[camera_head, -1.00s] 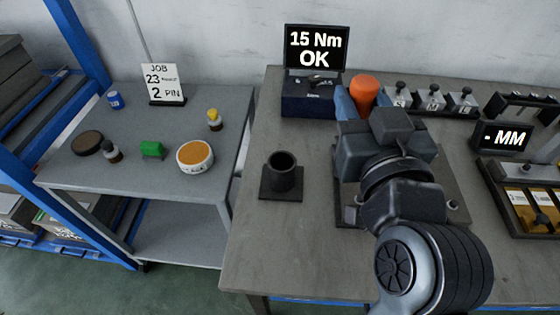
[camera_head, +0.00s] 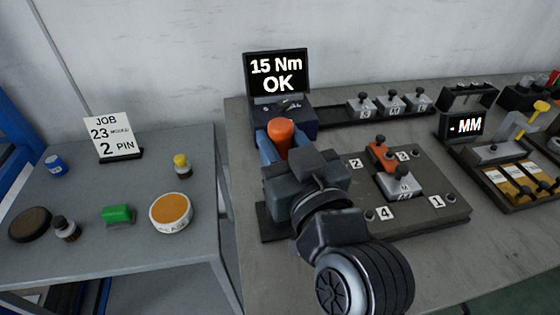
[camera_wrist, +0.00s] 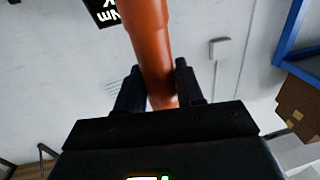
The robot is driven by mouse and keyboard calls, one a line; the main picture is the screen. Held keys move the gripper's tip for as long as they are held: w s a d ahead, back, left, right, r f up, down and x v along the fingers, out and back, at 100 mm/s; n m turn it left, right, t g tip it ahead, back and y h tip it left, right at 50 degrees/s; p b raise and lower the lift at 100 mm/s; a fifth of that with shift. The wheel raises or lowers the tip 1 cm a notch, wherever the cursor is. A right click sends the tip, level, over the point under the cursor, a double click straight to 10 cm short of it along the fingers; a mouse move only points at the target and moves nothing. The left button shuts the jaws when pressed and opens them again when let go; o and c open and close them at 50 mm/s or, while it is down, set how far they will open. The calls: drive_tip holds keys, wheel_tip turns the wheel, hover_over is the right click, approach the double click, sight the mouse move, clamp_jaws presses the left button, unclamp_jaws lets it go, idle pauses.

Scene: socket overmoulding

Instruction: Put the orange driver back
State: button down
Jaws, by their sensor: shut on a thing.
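The orange driver (camera_head: 281,134) stands roughly upright between the blue fingers of my gripper (camera_head: 285,146). In the wrist view the driver (camera_wrist: 150,45) shows as an orange shaft between the two dark fingers of my gripper (camera_wrist: 156,85), which is shut on it. The driver's lower end is hidden behind my gripper and wrist. A dark base edge (camera_head: 270,226) shows on the bench just left of my wrist. The black cup holder seen there earlier is hidden by my arm, so I cannot tell how the driver sits relative to it.
A screen (camera_head: 277,74) reading "15 Nm OK" stands behind the driver. A dark plate (camera_head: 445,185) with numbered spots, an orange-red part (camera_head: 381,157) and a grey "M" block (camera_head: 399,186) lies to the right. A side table (camera_head: 120,255) with small items is left.

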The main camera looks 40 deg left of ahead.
drive_tip(key=shift+f, duration=1.75)
drive_tip(key=shift+f+b, duration=0.15)
drive_tip(key=shift+b, duration=0.25)
drive_tip(key=c, duration=0.7)
unclamp_jaws()
drive_tip(key=shift+r, duration=0.2)
drive_tip(key=shift+s+d+f, duration=0.1)
drive_tip(key=shift+s+d, duration=0.05)
drive_tip(key=shift+d, duration=0.15)
drive_tip(key=b+v, duration=0.1)
drive_tip(key=v, duration=1)
drive_tip(key=shift+s+d, duration=0.2)
